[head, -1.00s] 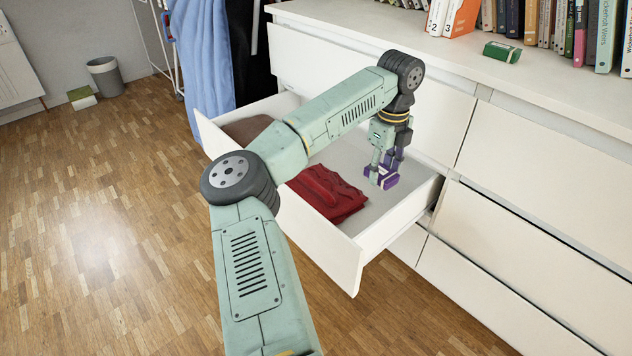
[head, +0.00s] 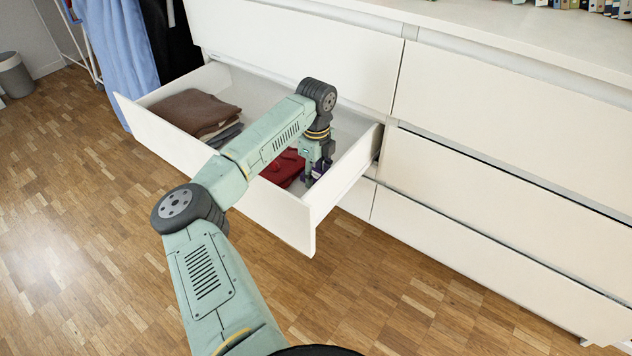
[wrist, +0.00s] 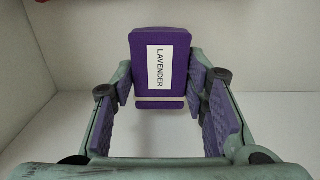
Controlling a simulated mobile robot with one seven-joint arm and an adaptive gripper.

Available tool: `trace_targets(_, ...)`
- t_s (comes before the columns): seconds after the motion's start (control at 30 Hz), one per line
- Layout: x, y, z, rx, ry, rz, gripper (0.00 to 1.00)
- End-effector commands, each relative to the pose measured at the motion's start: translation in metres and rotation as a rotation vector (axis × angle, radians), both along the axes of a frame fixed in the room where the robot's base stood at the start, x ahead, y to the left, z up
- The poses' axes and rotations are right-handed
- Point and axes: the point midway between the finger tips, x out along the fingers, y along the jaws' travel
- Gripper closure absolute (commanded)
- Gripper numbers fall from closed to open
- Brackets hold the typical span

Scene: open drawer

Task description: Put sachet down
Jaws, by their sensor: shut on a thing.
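My gripper (head: 315,172) reaches down into the open white drawer (head: 225,188), at its right end. It is shut on the sachet (head: 321,168), a small purple packet. In the wrist view the sachet (wrist: 160,70) is held between the purple finger pads, its white "LAVENDER" label facing the camera. The bare drawer floor shows around it there. Whether the sachet touches the floor I cannot tell.
A folded red cloth (head: 283,167) lies just left of my gripper, and its edge shows at the top of the wrist view. A folded brown cloth (head: 195,110) over grey fabric lies at the drawer's left. Closed drawers flank the open one on the right.

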Motion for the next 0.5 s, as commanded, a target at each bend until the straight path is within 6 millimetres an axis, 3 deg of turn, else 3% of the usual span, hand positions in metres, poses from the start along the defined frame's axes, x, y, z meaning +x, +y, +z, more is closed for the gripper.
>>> trace_targets(0.17,-0.001,0.000,-0.027,0.000,0.003,0.000,0.84)
trace_targets(0.5,0.000,0.000,-0.030,0.000,0.001,0.000,0.84)
